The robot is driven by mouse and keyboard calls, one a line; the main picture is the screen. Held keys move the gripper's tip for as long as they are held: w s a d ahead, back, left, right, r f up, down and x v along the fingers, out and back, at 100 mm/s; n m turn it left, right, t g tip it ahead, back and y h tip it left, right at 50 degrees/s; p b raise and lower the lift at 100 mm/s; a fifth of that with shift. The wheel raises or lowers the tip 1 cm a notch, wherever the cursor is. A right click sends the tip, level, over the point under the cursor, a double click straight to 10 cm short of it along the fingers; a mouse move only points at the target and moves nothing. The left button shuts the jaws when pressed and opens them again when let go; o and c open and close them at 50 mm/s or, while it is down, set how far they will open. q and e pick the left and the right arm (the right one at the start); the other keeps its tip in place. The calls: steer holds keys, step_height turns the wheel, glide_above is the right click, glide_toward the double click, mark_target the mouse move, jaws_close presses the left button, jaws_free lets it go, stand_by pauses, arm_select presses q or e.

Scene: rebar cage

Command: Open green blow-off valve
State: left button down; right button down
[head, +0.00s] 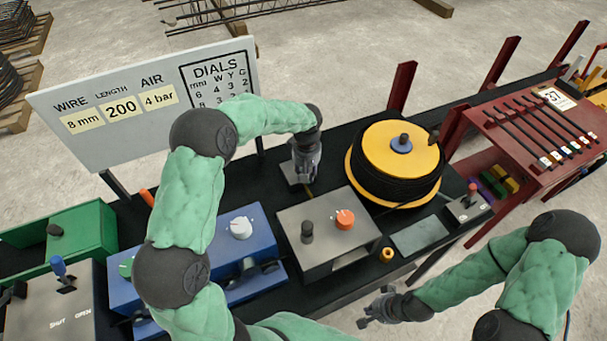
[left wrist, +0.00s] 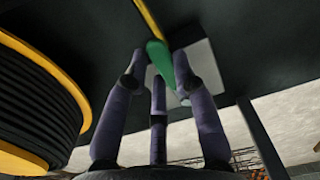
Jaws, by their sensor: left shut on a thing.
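The green valve handle (left wrist: 157,58) shows in the left wrist view, in front of a light square plate (left wrist: 202,62), with a yellow strip (left wrist: 147,18) running up from it. My left gripper (left wrist: 158,82) has its fingers around the green handle and is shut on it. In the head view my left gripper (head: 305,172) points down at the back of the dark bench, beside the light plate (head: 290,175), and hides the handle. My right gripper (head: 377,308) is empty, fingers spread, in front of the bench.
A black wire coil with a yellow top (head: 382,147) stands right of my left gripper. A grey box with an orange knob (head: 345,219) is in front of it. A blue panel (head: 225,262) is at left, and a white sign (head: 85,143) behind. A red rack (head: 520,125) is at right.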

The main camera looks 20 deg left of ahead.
arm_select(q)
steer(key=shift+w+n, duration=0.1)
steer(key=shift+n, duration=0.2)
steer(key=c, duration=1)
jaws_free()
steer(key=shift+d, duration=0.1)
steer(key=shift+r, duration=0.1)
step_height(320, 180, up, 12)
steer(key=shift+f, duration=0.1)
